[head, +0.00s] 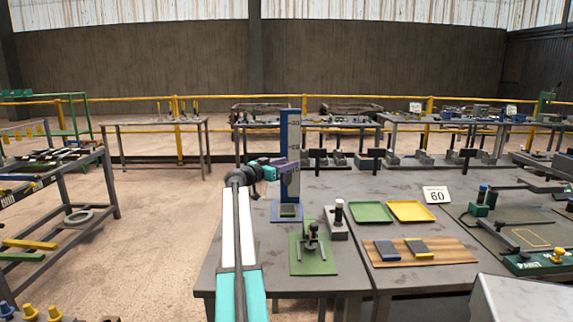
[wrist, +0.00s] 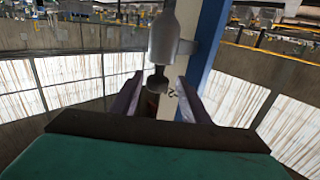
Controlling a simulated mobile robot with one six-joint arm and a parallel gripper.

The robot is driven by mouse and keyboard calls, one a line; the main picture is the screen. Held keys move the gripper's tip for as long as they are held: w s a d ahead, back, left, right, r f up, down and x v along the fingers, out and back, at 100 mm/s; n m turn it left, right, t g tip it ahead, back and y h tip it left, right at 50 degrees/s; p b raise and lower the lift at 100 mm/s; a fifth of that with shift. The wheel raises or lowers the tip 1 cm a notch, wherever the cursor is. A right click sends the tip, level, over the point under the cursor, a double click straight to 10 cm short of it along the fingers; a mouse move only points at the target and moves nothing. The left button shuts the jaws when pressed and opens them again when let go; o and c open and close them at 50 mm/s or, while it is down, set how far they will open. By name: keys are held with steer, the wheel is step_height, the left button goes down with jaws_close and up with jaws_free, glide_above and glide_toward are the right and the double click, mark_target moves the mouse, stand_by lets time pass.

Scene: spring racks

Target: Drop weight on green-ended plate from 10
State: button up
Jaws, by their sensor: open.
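A tall blue column (head: 290,130) with a pale scale strip stands on a blue base on the middle table. My gripper (head: 288,165), with purple fingers, is raised beside the column around mid-height. In the wrist view, a grey metal weight (wrist: 165,38) with a narrow neck and round knob is in front of the column. Its knob end is between my open fingers (wrist: 160,82), with gaps on both sides. The scale's numbers are too small to read.
A green fixture (head: 314,258) and a grey block with a dark post (head: 337,222) stand in front of the column. Green (head: 371,212) and yellow (head: 411,211) trays, a wooden board (head: 455,252) and a "60" sign (head: 437,195) lie to the right.

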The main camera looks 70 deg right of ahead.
steer(key=shift+a, duration=0.1)
steer(key=shift+w+a, duration=0.15)
steer(key=shift+a, duration=0.4)
steer(key=b+v, duration=0.1)
steer(key=v, duration=1.1)
steer(key=shift+w+a, duration=0.15)
steer(key=shift+w, duration=0.1)
